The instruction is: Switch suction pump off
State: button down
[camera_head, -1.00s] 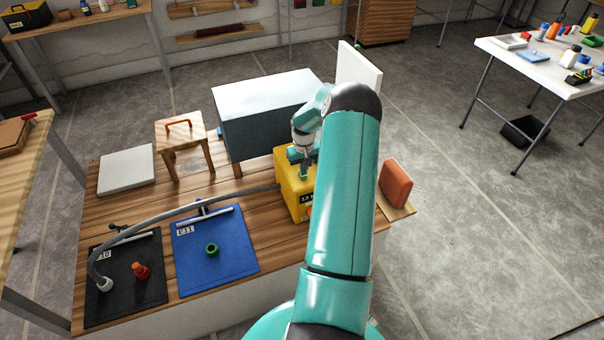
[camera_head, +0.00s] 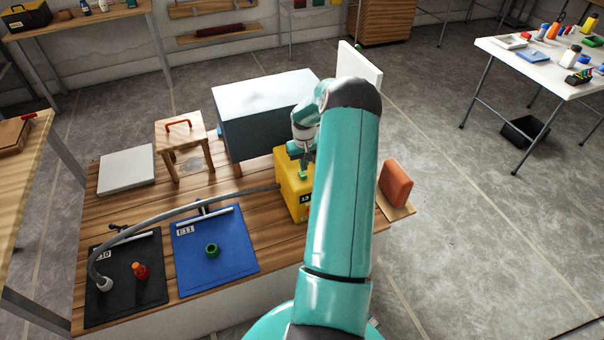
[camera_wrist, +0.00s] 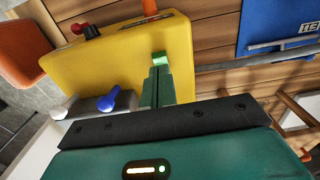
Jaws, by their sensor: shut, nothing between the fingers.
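The suction pump is a yellow box (camera_head: 288,182) on the wooden bench, partly hidden behind my arm; it fills the upper left of the wrist view (camera_wrist: 110,60). A small bright green piece (camera_wrist: 159,58) shows on its top at my fingertips; I cannot tell whether it is the switch or which way it is set. A red-and-black knob (camera_wrist: 86,31), a blue knob (camera_wrist: 108,103) and a grey knob (camera_wrist: 65,107) sit at its edges. My gripper (camera_wrist: 158,72) is shut and empty, pointing down over the pump top; contact is unclear.
A grey hose (camera_head: 190,208) runs from the pump to a black mat (camera_head: 115,302). A blue mat (camera_head: 225,262) holds a green ring. A grey box (camera_head: 265,110) stands behind the pump and an orange block (camera_head: 395,184) stands to its right.

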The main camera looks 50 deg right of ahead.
aim_at(303, 175)
jog(key=shift+r, duration=1.95)
jog(key=w+a+r+n+t+h, duration=0.1)
jog(key=w+a+r+n, duration=0.1)
jog(key=a+r, duration=1.05)
jog(key=w+a+r+n+t+h, duration=0.1)
jog(key=w+a+r, duration=0.1)
jog(key=a+r, duration=1.1)
jog(key=s+a+r+n+t+y, duration=0.1)
jog(key=s+a+r, duration=0.2)
jog(key=s+a, duration=0.6)
jog(key=s+a+r+n+t+y, duration=0.1)
jog(key=s+a+r+n+t, duration=0.1)
jog(key=s+a, duration=0.7)
jog(key=a+r, duration=0.1)
jog(key=a, duration=0.4)
jog(key=shift+a+r+t, duration=0.15)
jog(key=shift+r+t, duration=0.05)
jog(key=shift+t, duration=0.1)
